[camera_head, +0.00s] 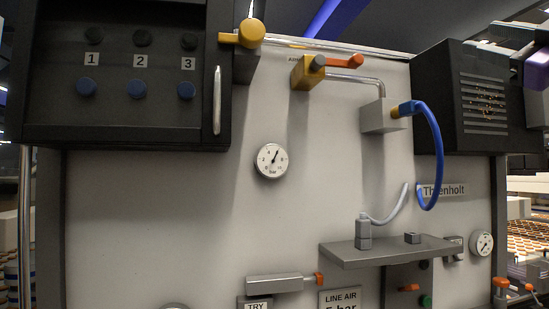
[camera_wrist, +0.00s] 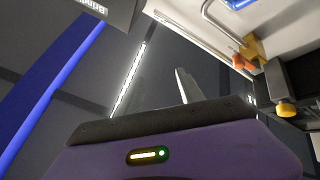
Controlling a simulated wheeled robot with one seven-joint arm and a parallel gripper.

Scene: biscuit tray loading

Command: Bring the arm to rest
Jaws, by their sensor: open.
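My gripper (camera_wrist: 158,78) shows in the wrist view above its purple housing, which carries a lit green lamp. A pale finger stands up right of the middle, and the other finger is hard to make out against the dark ceiling. The jaws are open and I see nothing between them. The wrist view looks upward, with the wall panel's pipework at its upper right. In the head view a purple part at the right edge, beside the black vented box, appears to be part of my arm. The gripper's fingers cannot be made out there.
A pale wall panel (camera_head: 200,220) fills the head view. It bears a black box (camera_head: 130,60) with numbered knobs, a yellow valve (camera_head: 307,72), a round gauge (camera_head: 272,160), a blue hose (camera_head: 436,150), a vented black box (camera_head: 480,100) and a jutting grey shelf (camera_head: 390,252).

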